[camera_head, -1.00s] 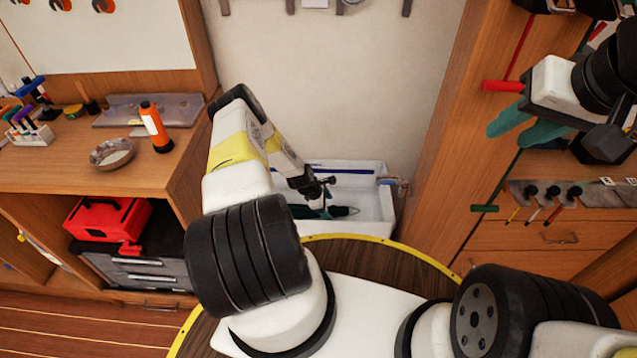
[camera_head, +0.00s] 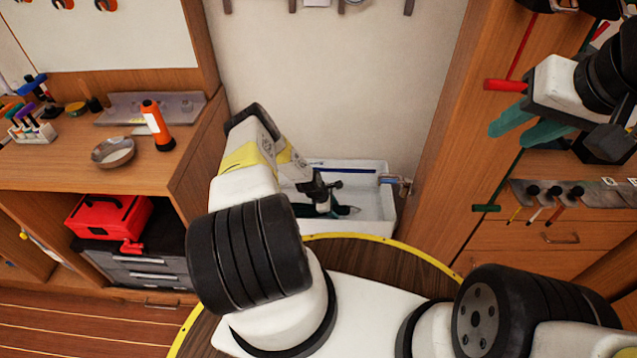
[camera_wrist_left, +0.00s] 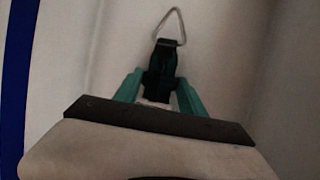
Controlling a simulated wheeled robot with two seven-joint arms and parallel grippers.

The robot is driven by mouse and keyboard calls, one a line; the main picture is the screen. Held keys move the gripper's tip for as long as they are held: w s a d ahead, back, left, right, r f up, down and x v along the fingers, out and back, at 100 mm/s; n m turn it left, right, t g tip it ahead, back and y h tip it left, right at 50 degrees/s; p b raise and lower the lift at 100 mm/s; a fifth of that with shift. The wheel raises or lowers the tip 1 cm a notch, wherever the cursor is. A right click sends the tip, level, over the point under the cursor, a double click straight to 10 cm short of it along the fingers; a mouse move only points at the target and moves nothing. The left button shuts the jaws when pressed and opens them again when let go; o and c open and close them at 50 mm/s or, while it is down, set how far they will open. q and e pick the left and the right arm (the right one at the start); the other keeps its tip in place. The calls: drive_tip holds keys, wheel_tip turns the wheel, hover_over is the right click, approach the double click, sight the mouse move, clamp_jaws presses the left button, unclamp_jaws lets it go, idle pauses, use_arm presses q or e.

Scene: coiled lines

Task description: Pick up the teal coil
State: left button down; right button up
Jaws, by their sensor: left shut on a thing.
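My left gripper (camera_head: 338,211) reaches down into a white bin (camera_head: 372,212) against the back wall. In the left wrist view, the left gripper's teal fingers (camera_wrist_left: 159,92) are on either side of a dark teal, nearly black piece (camera_wrist_left: 163,62), shut on it. A triangular metal ring (camera_wrist_left: 169,25) stands out from its end. I take this piece to be the teal coil; most of it is hidden by the fingers and the hand. My right gripper (camera_head: 521,124) is up at the right, in front of the wooden cabinet, with its teal fingers apart and nothing between them.
The bin's walls stand close around the left hand. A wooden workbench (camera_head: 60,165) on the left carries an orange bottle (camera_head: 157,126) and a metal bowl (camera_head: 113,152). A red toolbox (camera_head: 108,217) sits below. A wooden cabinet panel (camera_head: 440,135) rises right of the bin.

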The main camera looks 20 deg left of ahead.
use_arm(q)
drive_tip(key=shift+r, duration=0.1)
wheel_tip(320, 180, up, 10)
drive_tip(key=shift+f, duration=0.1)
idle(0.6)
idle(0.6)
